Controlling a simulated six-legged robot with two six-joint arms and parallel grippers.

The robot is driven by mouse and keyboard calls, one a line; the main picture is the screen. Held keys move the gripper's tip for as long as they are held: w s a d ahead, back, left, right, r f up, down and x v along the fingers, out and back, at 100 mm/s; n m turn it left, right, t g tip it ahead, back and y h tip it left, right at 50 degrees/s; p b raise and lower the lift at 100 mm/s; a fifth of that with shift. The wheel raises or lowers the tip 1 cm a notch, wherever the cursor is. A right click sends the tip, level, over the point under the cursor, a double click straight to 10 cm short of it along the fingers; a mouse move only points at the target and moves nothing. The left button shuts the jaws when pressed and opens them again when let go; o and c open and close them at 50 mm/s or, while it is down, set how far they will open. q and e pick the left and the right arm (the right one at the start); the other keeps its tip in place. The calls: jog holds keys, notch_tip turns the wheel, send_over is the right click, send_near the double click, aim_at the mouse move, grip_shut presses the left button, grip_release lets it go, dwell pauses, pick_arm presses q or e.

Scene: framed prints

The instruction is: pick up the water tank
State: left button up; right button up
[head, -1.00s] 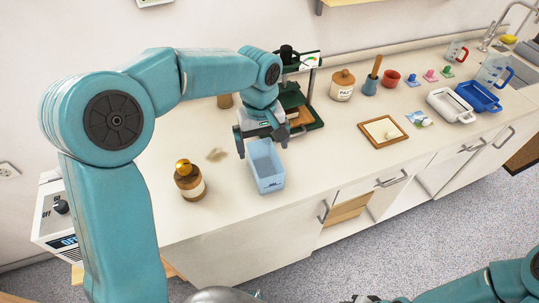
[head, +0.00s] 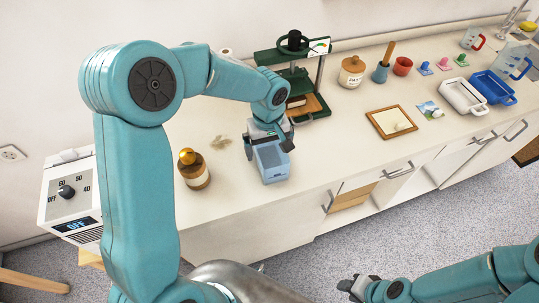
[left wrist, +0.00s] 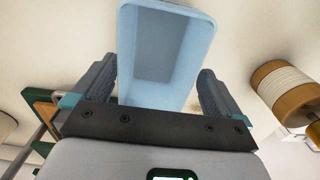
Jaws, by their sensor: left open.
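The water tank (head: 272,165) is a light blue, open-topped box standing on the white counter near its front edge. My left gripper (head: 268,140) is open at the tank's back end and hides part of its rim. In the left wrist view the tank (left wrist: 165,50) lies between the two spread fingers (left wrist: 156,75), with a gap visible on each side. My right gripper (head: 353,287) is low in the head view, away from the counter, and its jaws are too small to read.
A brown jar with a gold knob (head: 194,170) stands left of the tank. A green press-like stand (head: 290,57) is close behind. A wood-framed board (head: 391,121) lies to the right, with bare counter between. White (head: 464,97) and blue (head: 492,87) trays are farther right.

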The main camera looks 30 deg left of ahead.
aim_at(270, 163)
pick_arm(q)
jog(key=f, duration=0.2)
jog(key=f+p, duration=0.1)
jog(key=f, duration=0.1)
jog(key=shift+d, duration=0.25)
jog(key=shift+a+f, duration=0.1)
jog(key=shift+f, duration=0.45)
jog(key=shift+w, duration=0.15)
jog(key=c, duration=0.9)
jog(key=shift+c, duration=0.2)
